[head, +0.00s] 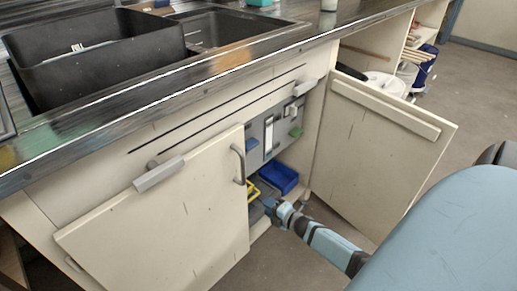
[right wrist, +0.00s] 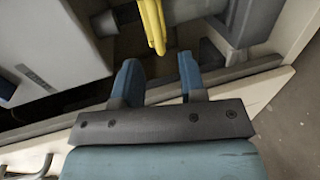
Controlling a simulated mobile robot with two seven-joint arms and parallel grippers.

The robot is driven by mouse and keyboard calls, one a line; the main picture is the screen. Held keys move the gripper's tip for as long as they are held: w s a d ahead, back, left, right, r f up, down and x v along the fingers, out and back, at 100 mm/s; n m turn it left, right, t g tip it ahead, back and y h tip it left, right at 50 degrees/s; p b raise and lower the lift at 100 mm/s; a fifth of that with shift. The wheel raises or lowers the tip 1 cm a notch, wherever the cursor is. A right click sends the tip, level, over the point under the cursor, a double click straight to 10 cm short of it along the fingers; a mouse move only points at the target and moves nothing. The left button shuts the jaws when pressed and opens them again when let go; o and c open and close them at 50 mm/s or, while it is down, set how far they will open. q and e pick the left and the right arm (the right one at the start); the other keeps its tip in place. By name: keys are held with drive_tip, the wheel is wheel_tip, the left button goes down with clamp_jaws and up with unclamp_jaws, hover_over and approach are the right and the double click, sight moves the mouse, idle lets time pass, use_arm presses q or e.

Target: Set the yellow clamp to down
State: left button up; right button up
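The yellow clamp (head: 253,192) shows inside the open sink cabinet, low down beside the left door's edge, partly hidden by that door. In the right wrist view the yellow clamp (right wrist: 153,25) is a bar coming in from the top edge, its end just past my fingertips and lined up with the gap between them. My right gripper (right wrist: 157,70) is open, with two blue fingers apart and nothing visible between them. In the head view my right gripper (head: 270,206) reaches into the cabinet's lower opening. I cannot tell whether it touches the clamp. My left gripper is not in view.
The left door (head: 165,215) and right door (head: 375,150) stand open on both sides of my right arm. A blue bin (head: 279,178) sits inside the cabinet. A grey panel (head: 262,146) with small coloured parts is above it. The countertop (head: 190,85) overhangs the opening.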

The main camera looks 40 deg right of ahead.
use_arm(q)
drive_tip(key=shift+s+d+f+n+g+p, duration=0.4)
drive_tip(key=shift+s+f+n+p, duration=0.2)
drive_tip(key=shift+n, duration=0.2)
use_arm(e)
drive_tip(key=v, duration=0.5)
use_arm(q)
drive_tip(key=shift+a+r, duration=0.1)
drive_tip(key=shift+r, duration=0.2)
